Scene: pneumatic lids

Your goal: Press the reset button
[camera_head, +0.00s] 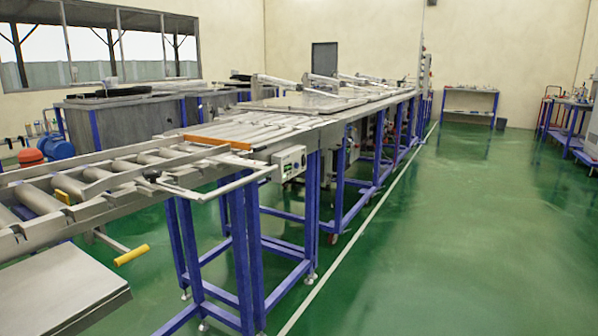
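A small light-grey control box (290,163) is mounted on the side of the conveyor frame, near the middle of the head view. Its front face carries a small green display and a few small dark and coloured controls. They are too small for me to tell which one is the reset button. Neither of my grippers shows in the head view.
A roller conveyor (110,176) on blue legs runs from the left foreground to the back. A metal bar juts out below the box, and a yellow-handled lever (131,255) sticks out at lower left. The green floor (450,240) on the right is clear.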

